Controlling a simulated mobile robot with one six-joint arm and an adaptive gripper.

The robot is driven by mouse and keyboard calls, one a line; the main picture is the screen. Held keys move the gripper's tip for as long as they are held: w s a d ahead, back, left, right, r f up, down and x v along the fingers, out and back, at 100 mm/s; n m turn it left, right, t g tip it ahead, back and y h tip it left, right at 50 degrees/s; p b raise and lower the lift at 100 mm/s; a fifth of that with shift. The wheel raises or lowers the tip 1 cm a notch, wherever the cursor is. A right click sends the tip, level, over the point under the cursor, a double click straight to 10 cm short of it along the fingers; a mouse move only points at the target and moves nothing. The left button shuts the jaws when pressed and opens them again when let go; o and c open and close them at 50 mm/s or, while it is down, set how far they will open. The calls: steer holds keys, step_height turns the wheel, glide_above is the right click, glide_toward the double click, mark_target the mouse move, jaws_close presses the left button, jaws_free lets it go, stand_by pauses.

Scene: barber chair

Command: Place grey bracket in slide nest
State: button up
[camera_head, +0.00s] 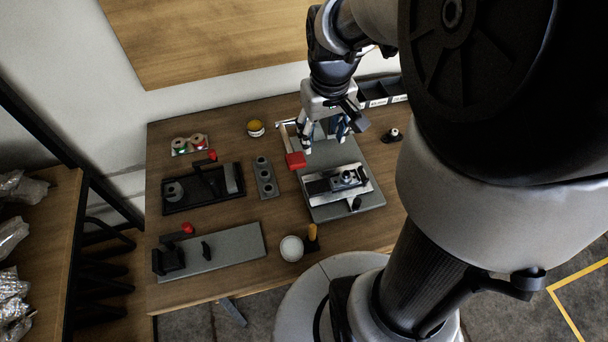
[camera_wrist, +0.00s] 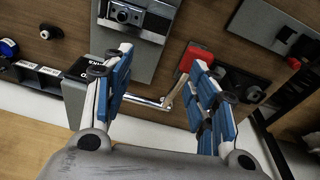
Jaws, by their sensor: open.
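My gripper (camera_head: 324,140) is open over the back part of a grey base plate (camera_head: 348,152). In the wrist view its blue-padded fingers (camera_wrist: 160,62) are spread, with nothing held between them. Toward the front of that plate is a silver slide unit (camera_head: 362,192), carrying a small grey block with a round top (camera_head: 347,178). This appears to be the slide nest and bracket area; I cannot tell clearly which piece is the bracket. The unit also shows at the top of the wrist view (camera_wrist: 142,17). A red handle (camera_head: 296,160) stands at the plate's left edge.
Left on the wooden table are a black tray (camera_head: 203,207), a grey block with round holes (camera_head: 265,178) and a grey plate with black fittings (camera_head: 232,246). A white cup (camera_head: 291,248) stands in front. Labelled bins (camera_head: 378,99) are at the back right.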

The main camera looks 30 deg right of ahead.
steer(key=s+a+r+n+t, duration=0.1)
steer(key=s+a+r+t, duration=0.2)
steer(key=s+a+r, duration=0.5)
steer(key=s+a, duration=0.4)
steer(key=s, duration=0.1)
steer(key=shift+a+n+y, duration=0.3)
steer(key=shift+d, duration=0.15)
